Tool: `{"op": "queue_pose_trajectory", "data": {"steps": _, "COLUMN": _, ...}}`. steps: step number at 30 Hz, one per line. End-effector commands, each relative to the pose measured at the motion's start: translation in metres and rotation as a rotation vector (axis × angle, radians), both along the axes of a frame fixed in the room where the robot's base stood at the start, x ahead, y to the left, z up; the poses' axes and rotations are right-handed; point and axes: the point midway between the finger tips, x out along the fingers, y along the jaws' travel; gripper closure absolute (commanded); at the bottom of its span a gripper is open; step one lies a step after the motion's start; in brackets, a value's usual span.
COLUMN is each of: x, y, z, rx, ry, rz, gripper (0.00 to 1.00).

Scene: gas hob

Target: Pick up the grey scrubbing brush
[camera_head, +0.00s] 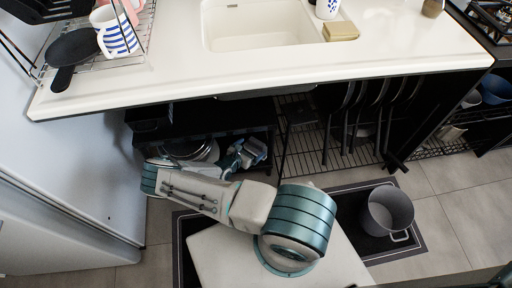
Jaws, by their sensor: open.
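I cannot make out the grey scrubbing brush in the head view. My arm reaches left from my body, then bends under the counter. Its far end, with my gripper (248,153), is at the dark open shelf below the worktop. My gripper is open; its fingers are small and hard to make out. I see nothing held in it.
The white worktop (170,66) carries a sink (262,24), a beige sponge-like block (341,31) and a dish rack with a striped mug (117,38). Dark pans hang below the worktop. A grey pot (387,211) stands on the floor mat at right.

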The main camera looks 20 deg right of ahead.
Motion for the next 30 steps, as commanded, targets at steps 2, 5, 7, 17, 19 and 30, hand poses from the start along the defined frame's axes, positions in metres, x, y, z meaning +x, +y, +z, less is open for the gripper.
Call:
{"op": "queue_pose_trajectory", "data": {"steps": 2, "x": 0.006, "y": -0.009, "z": -0.007, "rx": -0.002, "ry": -0.001, "rz": 0.002, "gripper": 0.00}}
{"op": "queue_pose_trajectory", "data": {"steps": 5, "x": 0.010, "y": -0.015, "z": -0.009, "rx": 0.000, "ry": -0.001, "rz": 0.004, "gripper": 0.00}}
{"op": "queue_pose_trajectory", "data": {"steps": 7, "x": 0.011, "y": -0.016, "z": -0.010, "rx": 0.000, "ry": 0.000, "rz": 0.005, "gripper": 0.00}}
{"op": "queue_pose_trajectory", "data": {"steps": 17, "x": 0.025, "y": -0.049, "z": -0.028, "rx": -0.001, "ry": 0.000, "rz": 0.004, "gripper": 0.00}}
{"op": "queue_pose_trajectory", "data": {"steps": 19, "x": 0.029, "y": -0.056, "z": -0.030, "rx": -0.001, "ry": -0.001, "rz": 0.005, "gripper": 0.00}}
{"op": "queue_pose_trajectory", "data": {"steps": 30, "x": 0.031, "y": -0.059, "z": -0.029, "rx": 0.000, "ry": 0.000, "rz": 0.005, "gripper": 0.31}}
